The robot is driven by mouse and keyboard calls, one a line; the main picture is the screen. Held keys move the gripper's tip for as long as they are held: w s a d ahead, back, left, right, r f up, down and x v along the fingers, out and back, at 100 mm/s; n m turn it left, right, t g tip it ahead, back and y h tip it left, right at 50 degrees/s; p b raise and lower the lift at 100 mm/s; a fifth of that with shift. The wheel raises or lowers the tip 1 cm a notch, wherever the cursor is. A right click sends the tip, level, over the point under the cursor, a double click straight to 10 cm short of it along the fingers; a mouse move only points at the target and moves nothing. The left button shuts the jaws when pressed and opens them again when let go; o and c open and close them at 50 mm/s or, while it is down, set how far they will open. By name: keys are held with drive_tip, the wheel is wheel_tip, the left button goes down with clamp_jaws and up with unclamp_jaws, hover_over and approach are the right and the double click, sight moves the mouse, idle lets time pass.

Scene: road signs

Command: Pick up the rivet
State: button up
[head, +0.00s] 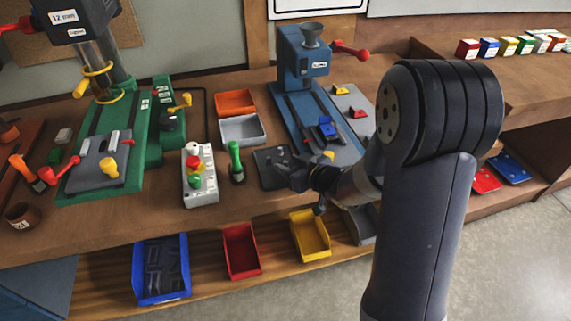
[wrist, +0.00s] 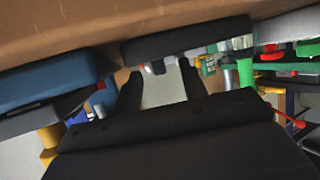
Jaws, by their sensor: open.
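I cannot make out the rivet for certain in either view. A dark flat pad (head: 268,176) lies on the bench beside my gripper (head: 298,178), with small dark shapes on it too small to tell. My gripper is at the pad's right side, near the bench's front edge. In the wrist view my gripper (wrist: 160,82) shows two black fingers apart, with nothing clearly held between them. A dark slab (wrist: 190,38) crosses just beyond the fingertips, and small grey and orange bits show near it. My arm hides part of the bench on the right.
A blue press (head: 305,62) stands behind my gripper, and a green drill press (head: 103,140) stands at the left. A green-handled tool (head: 236,160), a button box (head: 199,175) and grey (head: 242,129) and orange (head: 236,102) trays stand left of the pad. Bins sit on the shelf below.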

drive_tip(key=shift+w+a+f, duration=0.15)
drive_tip(key=shift+w+a, duration=0.1)
clamp_jaws()
idle(0.3)
